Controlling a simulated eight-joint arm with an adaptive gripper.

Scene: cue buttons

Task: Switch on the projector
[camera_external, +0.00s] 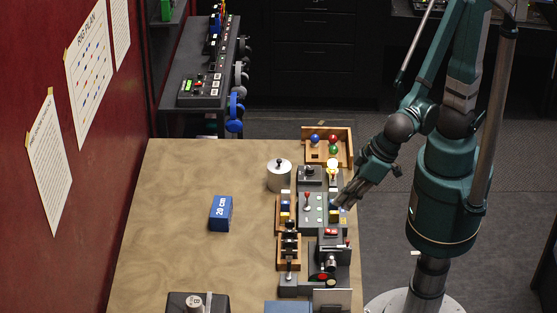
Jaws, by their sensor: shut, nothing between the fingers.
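My gripper (341,201) is shut and empty. It points down and left above the right side of the table, close to a grey control panel (313,213) with small buttons and a red-topped lever. I cannot tell whether it touches anything. A dark device with a cylindrical, lens-like part (330,264) stands on the table nearer the front. I cannot tell for sure which device is the projector. A lit yellowish bulb (333,168) glows behind the panel.
A wooden tray (346,134) with coloured balls is at the table's back right. A metal canister (279,176) and a blue block marked 20 cm (221,213) stand left of the devices. A dark box (186,303) is at the front. The table's left side (160,230) is clear.

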